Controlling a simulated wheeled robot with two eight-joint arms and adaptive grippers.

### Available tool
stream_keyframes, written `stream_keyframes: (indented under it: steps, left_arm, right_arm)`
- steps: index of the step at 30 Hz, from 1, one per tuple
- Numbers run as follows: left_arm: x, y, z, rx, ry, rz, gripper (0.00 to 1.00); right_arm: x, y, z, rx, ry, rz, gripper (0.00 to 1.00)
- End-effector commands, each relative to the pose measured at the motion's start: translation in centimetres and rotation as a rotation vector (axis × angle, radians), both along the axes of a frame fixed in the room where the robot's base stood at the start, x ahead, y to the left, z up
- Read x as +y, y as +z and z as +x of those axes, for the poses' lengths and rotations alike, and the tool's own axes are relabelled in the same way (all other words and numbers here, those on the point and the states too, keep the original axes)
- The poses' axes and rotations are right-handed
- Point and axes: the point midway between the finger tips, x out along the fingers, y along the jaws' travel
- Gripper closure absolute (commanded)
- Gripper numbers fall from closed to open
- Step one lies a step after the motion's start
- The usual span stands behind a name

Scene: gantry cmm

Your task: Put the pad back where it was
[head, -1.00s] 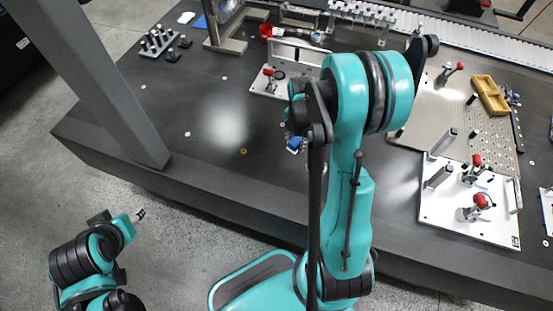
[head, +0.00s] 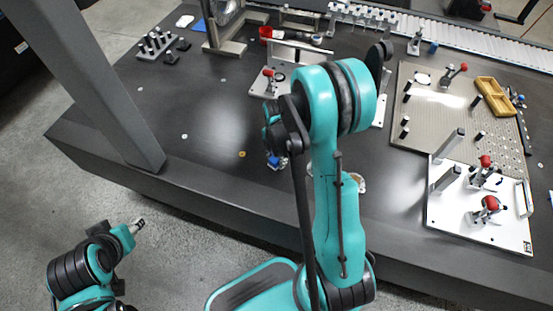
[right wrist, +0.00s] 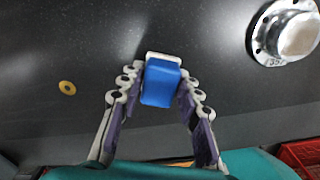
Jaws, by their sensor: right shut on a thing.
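My right gripper (right wrist: 163,82) is shut on a blue pad (right wrist: 160,84) with a pale edge at its far end. The pad sits between the fingertips over the dark table. In the head view the pad (head: 276,162) shows as a small blue patch near the table's front edge, and my right arm hides most of the gripper. I cannot tell whether the pad touches the table. My left gripper (head: 137,225) is at the lower left, off the table over the floor. Its jaws are too small to read.
A small yellow ring (head: 241,154) lies left of the pad. A round metal flange (right wrist: 290,35) stands to the right in the wrist view. A white fixture plate (head: 455,222) with red-knobbed clamps and a perforated plate (head: 432,130) fill the right side. The table's left-middle is mostly clear.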

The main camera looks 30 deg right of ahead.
Motion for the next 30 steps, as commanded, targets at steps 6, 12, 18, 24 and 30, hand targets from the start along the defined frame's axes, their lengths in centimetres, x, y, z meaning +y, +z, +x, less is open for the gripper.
stream_keyframes:
  steps: [6, 12, 18, 24, 30]
  left_arm:
    - [0.0, -0.3, 0.0, 0.0, 0.0, 0.0, 0.55]
    - [0.0, -0.3, 0.0, 0.0, 0.0, 0.0, 0.55]
    - [0.0, 0.3, 0.0, 0.0, 0.0, 0.0, 0.55]
    - [0.0, 2.0, 0.0, 0.0, 0.0, 0.0, 0.55]
    - [0.0, 3.8, 0.0, 0.0, 0.0, 0.0, 0.55]
  right_arm:
    - [0.0, -0.3, 0.0, 0.0, 0.0, 0.0, 0.46]
    - [0.0, -0.3, 0.0, 0.0, 0.0, 0.0, 0.46]
    - [0.0, 0.3, 0.0, 0.0, 0.0, 0.0, 0.46]
    - [0.0, 4.2, 0.0, 0.0, 0.0, 0.0, 0.46]
    - [0.0, 8.6, 0.0, 0.0, 0.0, 0.0, 0.46]
